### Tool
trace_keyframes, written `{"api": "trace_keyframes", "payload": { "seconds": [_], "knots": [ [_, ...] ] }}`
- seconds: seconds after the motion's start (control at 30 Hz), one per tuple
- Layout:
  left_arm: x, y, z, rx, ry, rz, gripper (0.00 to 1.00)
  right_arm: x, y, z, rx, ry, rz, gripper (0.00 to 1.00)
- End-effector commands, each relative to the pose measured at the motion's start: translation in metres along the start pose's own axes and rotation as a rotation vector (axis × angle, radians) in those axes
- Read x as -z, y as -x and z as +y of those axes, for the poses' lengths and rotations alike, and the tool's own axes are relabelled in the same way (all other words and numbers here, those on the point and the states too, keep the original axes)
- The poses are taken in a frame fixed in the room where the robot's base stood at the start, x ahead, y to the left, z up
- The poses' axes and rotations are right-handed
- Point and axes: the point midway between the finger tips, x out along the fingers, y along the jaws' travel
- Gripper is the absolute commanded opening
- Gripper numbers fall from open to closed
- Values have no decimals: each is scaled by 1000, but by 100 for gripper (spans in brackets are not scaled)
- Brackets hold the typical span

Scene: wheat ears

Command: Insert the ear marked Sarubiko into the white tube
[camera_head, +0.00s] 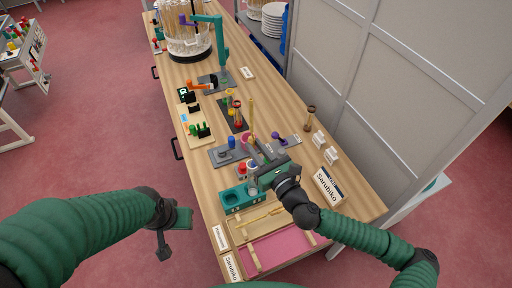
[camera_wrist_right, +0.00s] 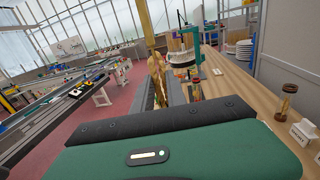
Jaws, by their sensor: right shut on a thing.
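My right gripper (camera_head: 262,160) is above the near part of the bench, shut on an upright wheat ear. The ear's pale yellow stalk (camera_head: 251,115) rises above the gripper, and the ear (camera_wrist_right: 157,66) shows between the fingers in the right wrist view. No name is readable on it. Cards reading Sarubiko stand at the right (camera_head: 326,186) and lie at the near left edge (camera_head: 232,267). I cannot pick out the white tube with certainty; small red and white items beside the gripper are partly hidden. My left gripper (camera_head: 165,240) hangs off the bench's left side; its jaws are unclear.
A tan tray (camera_head: 240,232) holds another ear, with a pink mat (camera_head: 280,247) nearer. White holders (camera_head: 331,155) and an hourglass-shaped item (camera_head: 310,118) stand right. A grey partition borders the bench.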

Motion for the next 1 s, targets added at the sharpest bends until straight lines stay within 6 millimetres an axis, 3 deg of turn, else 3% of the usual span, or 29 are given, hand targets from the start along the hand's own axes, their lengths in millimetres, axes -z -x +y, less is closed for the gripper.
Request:
{"api": "trace_keyframes", "payload": {
  "seconds": [1.0],
  "knots": [
    [-6,-28,0,0,0,0,36,32,0,0,1,1,0,0]
  ]
}}
